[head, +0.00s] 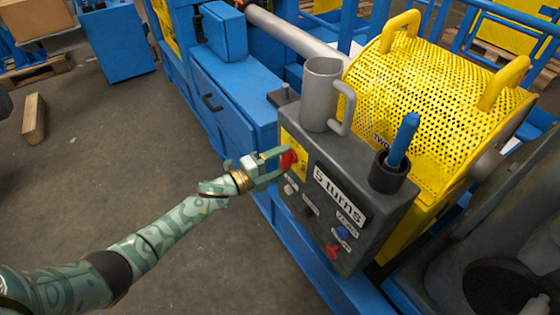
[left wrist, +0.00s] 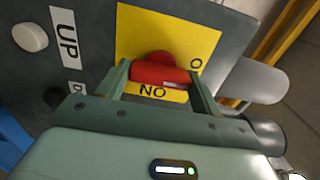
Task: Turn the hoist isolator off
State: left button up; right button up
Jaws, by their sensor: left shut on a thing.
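The hoist isolator is a red rotary handle (left wrist: 160,73) on a yellow plate (left wrist: 195,35) on the dark grey control box (head: 355,178). In the head view the red handle (head: 288,160) shows at the box's upper left. My left gripper (head: 278,168) reaches it from the left. In the left wrist view its two fingers (left wrist: 160,82) are on either side of the handle, shut on it. Part of the plate's lettering is hidden; "NO" and "O" can be read. The right gripper is not in view.
The box also carries a white button (left wrist: 30,38) by an "UP" label, a blue button (head: 342,232) and a red knob (head: 332,252). A grey mug (head: 320,95) and a dark cup (head: 388,175) with a blue handle stand on top. A yellow perforated guard (head: 440,95) is behind.

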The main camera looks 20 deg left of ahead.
pick_arm(q)
jog(key=shift+f, duration=0.1)
jog(key=o, duration=1)
jog(key=p+v, duration=0.3)
jog(key=v, duration=1.3)
jog(key=shift+s+a, duration=0.2)
